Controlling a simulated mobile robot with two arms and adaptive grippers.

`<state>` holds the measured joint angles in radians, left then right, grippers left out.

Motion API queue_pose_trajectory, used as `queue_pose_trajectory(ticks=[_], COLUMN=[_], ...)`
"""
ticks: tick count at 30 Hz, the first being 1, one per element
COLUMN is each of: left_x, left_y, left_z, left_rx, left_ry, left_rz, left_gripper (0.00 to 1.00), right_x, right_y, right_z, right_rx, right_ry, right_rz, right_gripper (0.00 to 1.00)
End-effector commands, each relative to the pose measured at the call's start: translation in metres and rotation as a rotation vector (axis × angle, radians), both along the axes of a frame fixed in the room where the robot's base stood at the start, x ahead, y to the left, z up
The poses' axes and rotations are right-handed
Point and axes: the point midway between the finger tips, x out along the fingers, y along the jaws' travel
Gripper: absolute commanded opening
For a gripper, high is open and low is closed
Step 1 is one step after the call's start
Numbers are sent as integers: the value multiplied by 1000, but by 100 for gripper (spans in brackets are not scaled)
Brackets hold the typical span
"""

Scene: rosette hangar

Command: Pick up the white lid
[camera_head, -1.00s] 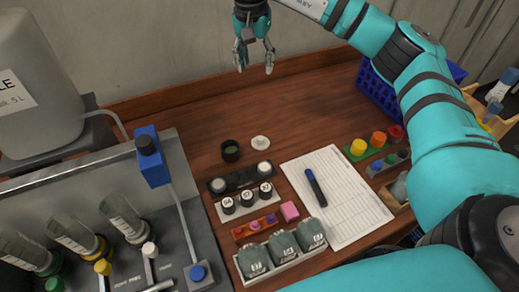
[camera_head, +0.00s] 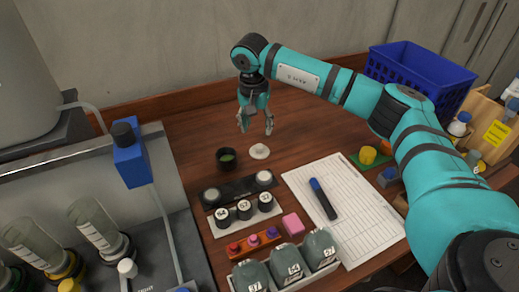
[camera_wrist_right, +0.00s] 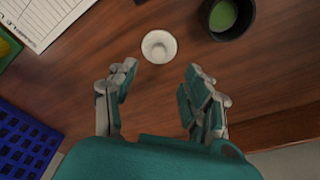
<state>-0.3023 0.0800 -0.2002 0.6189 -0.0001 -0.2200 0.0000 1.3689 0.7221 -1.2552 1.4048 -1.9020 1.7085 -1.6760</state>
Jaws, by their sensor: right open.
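The white lid (camera_head: 259,151) lies on the wooden table, just right of a small black cup (camera_head: 227,158) with green inside. In the right wrist view the lid (camera_wrist_right: 159,46) shows as a small round disc with a raised centre, ahead of the fingertips and between their lines. My right gripper (camera_head: 256,126) is open and empty. It points down above the table, slightly behind the lid and apart from it. In the right wrist view its two fingers (camera_wrist_right: 159,80) are spread wide. My left gripper is not in view.
The black cup stands close beside the lid. A black rack with white-capped items (camera_head: 236,190) lies in front of it. A paper sheet with a marker (camera_head: 322,199) lies to the right. A blue basket (camera_head: 421,75) stands at the back right. The table behind the lid is clear.

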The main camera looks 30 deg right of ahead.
Motion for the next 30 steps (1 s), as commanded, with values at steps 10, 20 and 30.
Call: queue_pose_trajectory(ticks=[10, 20, 30], left_x=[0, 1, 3], left_y=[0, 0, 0], left_z=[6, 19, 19], left_rx=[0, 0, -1], left_ry=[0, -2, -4], left_rz=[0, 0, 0], left_gripper=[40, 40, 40], right_x=[3, 6, 7], right_y=[-4, -10, -11], right_z=[-36, -80, -85], right_rx=[-1, 0, 0], right_ry=[1, 1, -1], right_rz=[0, 0, 0], right_gripper=[50, 50, 45])
